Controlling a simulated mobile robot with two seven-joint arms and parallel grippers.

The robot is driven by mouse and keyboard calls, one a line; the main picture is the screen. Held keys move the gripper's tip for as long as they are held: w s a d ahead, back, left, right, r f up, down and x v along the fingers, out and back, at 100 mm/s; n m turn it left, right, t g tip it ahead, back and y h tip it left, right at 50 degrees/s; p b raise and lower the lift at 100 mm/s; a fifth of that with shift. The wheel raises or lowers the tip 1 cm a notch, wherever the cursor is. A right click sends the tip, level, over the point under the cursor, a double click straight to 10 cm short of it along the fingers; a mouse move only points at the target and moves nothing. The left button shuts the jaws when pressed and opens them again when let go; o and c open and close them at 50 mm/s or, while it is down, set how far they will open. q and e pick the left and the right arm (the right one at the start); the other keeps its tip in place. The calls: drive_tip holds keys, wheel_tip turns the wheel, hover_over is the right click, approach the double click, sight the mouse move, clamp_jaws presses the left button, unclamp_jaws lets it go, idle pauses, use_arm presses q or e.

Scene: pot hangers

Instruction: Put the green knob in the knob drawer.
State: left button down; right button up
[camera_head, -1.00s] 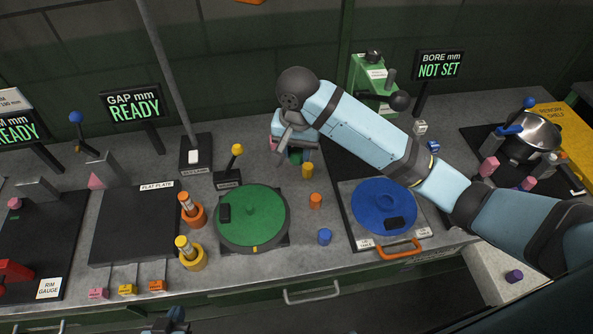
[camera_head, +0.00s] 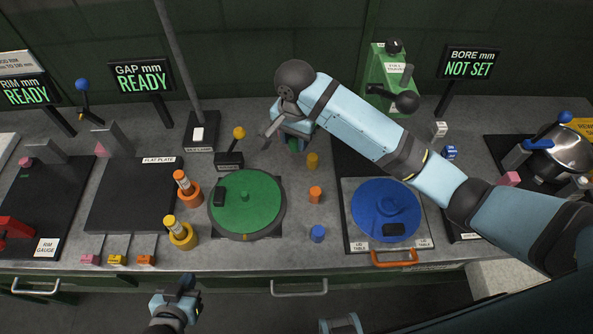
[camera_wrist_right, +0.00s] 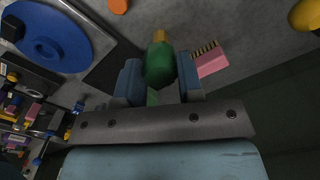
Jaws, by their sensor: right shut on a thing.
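The green knob (camera_wrist_right: 160,66) is between the two fingers of my right gripper (camera_wrist_right: 160,82) in the right wrist view. A small yellow-orange piece shows at or behind its far end; I cannot tell if it belongs to the knob. In the head view my right gripper (camera_head: 292,138) is over the back middle of the counter, and the green knob (camera_head: 293,145) is mostly hidden. My left gripper (camera_head: 178,288) is in front of the counter at the bottom; its jaws are unclear. A drawer handle (camera_head: 300,289) shows on the counter front; I cannot tell which drawer is the knob drawer.
A green turntable (camera_head: 262,196) and a blue lid (camera_head: 372,207) stand on the counter. Yellow (camera_head: 312,160), orange (camera_head: 315,194) and blue (camera_head: 317,233) knobs stand between them. A metal pot (camera_head: 562,152) is far right.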

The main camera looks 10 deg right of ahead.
sight(296, 184)
wheel_tip(296, 184, down, 16)
drive_tip(key=shift+f, duration=0.2)
idle(0.4)
drive_tip(key=o, duration=0.7)
drive_tip(key=shift+f, duration=0.15)
